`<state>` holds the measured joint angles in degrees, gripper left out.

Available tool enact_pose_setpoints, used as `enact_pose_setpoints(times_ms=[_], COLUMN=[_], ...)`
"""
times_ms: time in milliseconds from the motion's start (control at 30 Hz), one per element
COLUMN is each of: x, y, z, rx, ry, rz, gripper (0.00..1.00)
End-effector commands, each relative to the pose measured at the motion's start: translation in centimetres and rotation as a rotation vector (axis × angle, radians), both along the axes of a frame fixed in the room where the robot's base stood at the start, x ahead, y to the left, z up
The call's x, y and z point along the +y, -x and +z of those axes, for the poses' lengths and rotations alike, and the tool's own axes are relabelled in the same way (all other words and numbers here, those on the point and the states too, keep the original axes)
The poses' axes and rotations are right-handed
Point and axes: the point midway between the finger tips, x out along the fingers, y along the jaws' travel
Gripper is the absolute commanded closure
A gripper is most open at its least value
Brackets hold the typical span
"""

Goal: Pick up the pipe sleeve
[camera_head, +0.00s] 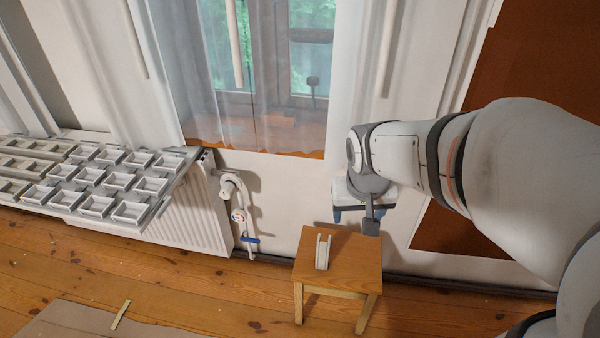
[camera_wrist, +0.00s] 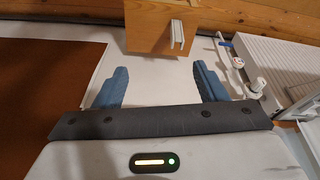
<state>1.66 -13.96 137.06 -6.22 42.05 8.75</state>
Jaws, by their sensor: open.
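The pipe sleeve (camera_head: 323,252) looks like a pale, narrow channel-shaped piece standing on a small wooden stool (camera_head: 352,262). In the wrist view the pipe sleeve (camera_wrist: 177,35) is near the right edge of the stool top (camera_wrist: 145,38). My gripper (camera_head: 362,213) is above and behind the stool, by the wall, apart from the sleeve. In the wrist view my gripper (camera_wrist: 161,80) has its two blue fingers spread wide with nothing between them. The sleeve lies beyond the fingertips, slightly toward the right finger.
A white radiator (camera_head: 200,215) with a shelf of several small trays (camera_head: 130,210) stands left of the stool. A valve and pipe (camera_head: 238,214) run down beside it. A window with sheer curtains is behind. Cardboard (camera_head: 75,318) lies on the wooden floor at lower left.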

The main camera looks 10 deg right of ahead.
Motion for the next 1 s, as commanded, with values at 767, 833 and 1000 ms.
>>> enact_pose_setpoints(times_ms=[767, 833, 1000], x=[2.1, 2.0, 1.8], y=[-17.9, -18.2, -18.8], z=[-31.3, -32.0, -33.6], rx=[-0.133, -0.133, -0.133], ry=[-0.023, -0.024, -0.023], rz=[-0.187, -0.189, -0.188], gripper=[0.35, 0.35, 0.35])
